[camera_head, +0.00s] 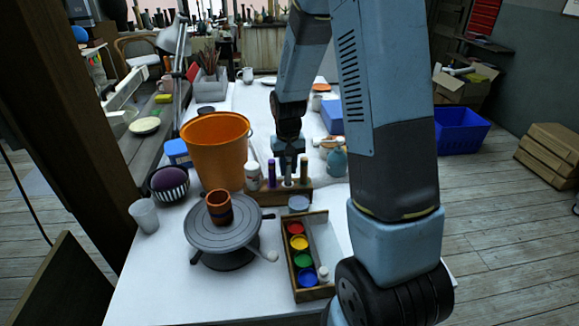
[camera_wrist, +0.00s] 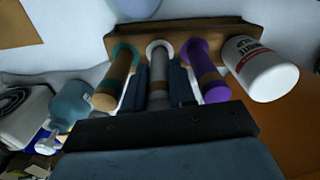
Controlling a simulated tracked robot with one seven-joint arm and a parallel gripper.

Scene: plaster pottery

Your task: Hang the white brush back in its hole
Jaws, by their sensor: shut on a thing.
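The wooden brush rack (camera_head: 298,195) stands on the white table, and it also shows in the wrist view (camera_wrist: 215,30). In the wrist view, the white brush (camera_wrist: 158,72) has a grey handle and a white ring at the rack. It stands in line between the purple brush (camera_wrist: 206,80) and the brown brush with a teal ring (camera_wrist: 115,82). My gripper (camera_wrist: 158,84) is shut on the white brush, one dark finger on each side. In the head view, my gripper (camera_head: 289,158) is right above the rack. How deep the brush sits in its hole is hidden.
A white jar (camera_wrist: 262,70) stands at the rack's end. An orange bucket (camera_head: 215,150) is left of the rack, and a blue-grey bottle (camera_head: 336,162) is to its right. A paint box (camera_head: 318,290) and a turntable with a brown cup (camera_head: 219,207) are in front.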

